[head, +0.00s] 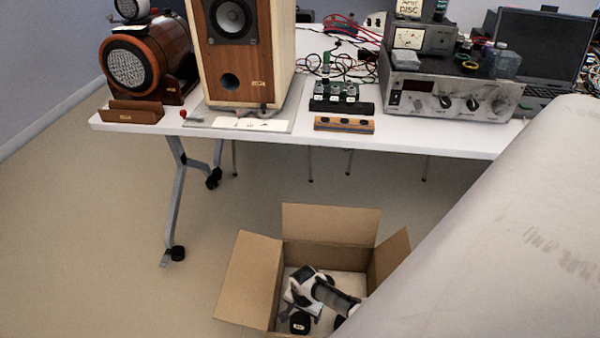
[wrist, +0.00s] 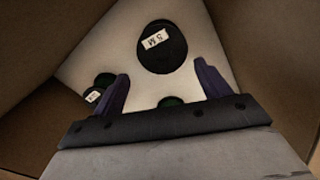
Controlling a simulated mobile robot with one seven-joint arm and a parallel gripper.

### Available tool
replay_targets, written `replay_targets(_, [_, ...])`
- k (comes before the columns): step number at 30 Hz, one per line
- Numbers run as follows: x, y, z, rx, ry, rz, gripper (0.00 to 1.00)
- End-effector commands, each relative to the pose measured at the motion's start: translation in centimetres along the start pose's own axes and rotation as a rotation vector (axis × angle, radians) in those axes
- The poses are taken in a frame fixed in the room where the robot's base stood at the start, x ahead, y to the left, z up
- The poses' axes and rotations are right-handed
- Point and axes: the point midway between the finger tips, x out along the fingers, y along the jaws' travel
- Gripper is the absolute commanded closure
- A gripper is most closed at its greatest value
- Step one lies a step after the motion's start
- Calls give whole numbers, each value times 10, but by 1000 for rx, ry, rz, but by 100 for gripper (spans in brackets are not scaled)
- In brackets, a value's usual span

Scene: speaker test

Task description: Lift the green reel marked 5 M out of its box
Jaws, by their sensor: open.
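The reel marked 5 M (wrist: 162,47) lies flat on the pale floor of the open cardboard box (head: 248,280). It looks almost black, with a white label on top. My gripper (wrist: 163,80) is open and empty inside the box. In the wrist view its two dark fingers stand apart, with the 5 M reel beyond their tips and not between them. In the head view my gripper and wrist reach down into the box, and a dark reel with a small white label (head: 299,323) shows beside them; its marking is too small to read.
A second dark green reel with a label (wrist: 95,95) lies left of the left finger. Another green piece (wrist: 172,102) is mostly hidden behind my gripper. Box walls stand close on both sides. A white table (head: 400,140) with speakers and equipment stands behind the box.

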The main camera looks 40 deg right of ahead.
Motion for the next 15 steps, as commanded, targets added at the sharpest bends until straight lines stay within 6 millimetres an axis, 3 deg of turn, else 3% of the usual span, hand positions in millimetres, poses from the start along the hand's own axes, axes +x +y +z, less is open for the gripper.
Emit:
replay_targets(5, [12,0,1,-1,0,1,24])
replay_targets(15, [57,-5,9,-1,2,1,24])
